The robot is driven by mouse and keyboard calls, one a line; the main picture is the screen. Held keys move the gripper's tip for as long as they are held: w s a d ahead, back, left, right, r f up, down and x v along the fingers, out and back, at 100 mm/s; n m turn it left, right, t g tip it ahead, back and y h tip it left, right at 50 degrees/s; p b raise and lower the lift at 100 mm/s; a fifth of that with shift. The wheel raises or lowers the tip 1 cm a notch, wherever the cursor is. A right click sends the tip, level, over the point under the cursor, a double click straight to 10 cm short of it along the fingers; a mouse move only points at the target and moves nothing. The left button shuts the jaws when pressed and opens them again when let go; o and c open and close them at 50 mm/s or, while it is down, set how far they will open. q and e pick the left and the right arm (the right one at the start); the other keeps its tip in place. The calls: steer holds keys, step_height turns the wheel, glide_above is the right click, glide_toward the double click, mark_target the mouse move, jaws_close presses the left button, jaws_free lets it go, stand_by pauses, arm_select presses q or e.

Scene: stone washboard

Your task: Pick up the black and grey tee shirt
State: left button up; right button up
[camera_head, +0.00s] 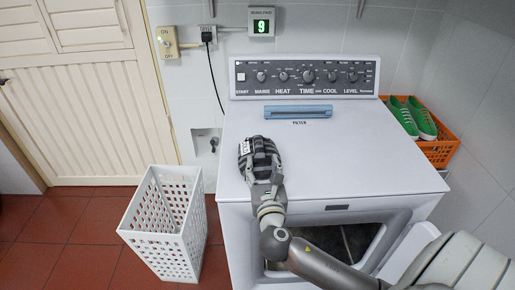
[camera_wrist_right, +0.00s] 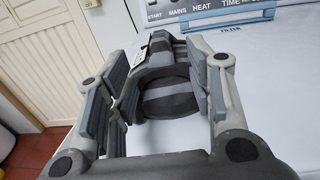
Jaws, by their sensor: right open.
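The black and grey tee shirt (camera_wrist_right: 172,98) looks like a rounded, striped bundle on the white top of the dryer. In the head view it shows only in part, near the top's left edge, and is hard to tell from my dark gripper. A white label (camera_head: 244,147) shows at its left side. My right gripper (camera_head: 260,163) is over the shirt. In the right wrist view its fingers (camera_wrist_right: 160,62) are spread to either side of the shirt and are open. Whether they touch the cloth I cannot tell. My left gripper is not in view.
A blue filter handle (camera_head: 298,112) lies behind the shirt on the dryer (camera_head: 350,165). An orange crate (camera_head: 440,150) with green shoes (camera_head: 415,118) stands at right. A white perforated basket (camera_head: 165,225) stands on the floor at left. The dryer's front opening (camera_head: 340,240) is open.

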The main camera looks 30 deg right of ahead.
mark_target(260, 151)
steer(key=x, duration=0.4)
steer(key=shift+r+p, duration=0.25)
steer(key=shift+p, duration=0.1)
steer(key=shift+w+d+f, duration=0.1)
steer(key=shift+w+d, duration=0.1)
steer(key=shift+w, duration=0.1)
steer(key=x, duration=0.5)
steer(key=shift+p, duration=0.35)
steer(key=shift+w+d, duration=0.1)
steer(key=shift+w, duration=0.15)
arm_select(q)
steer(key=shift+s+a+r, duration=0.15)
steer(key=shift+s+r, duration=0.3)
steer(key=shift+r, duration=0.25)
arm_select(e)
steer(key=shift+s, duration=0.1)
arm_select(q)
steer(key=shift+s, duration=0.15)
arm_select(e)
jaws_close()
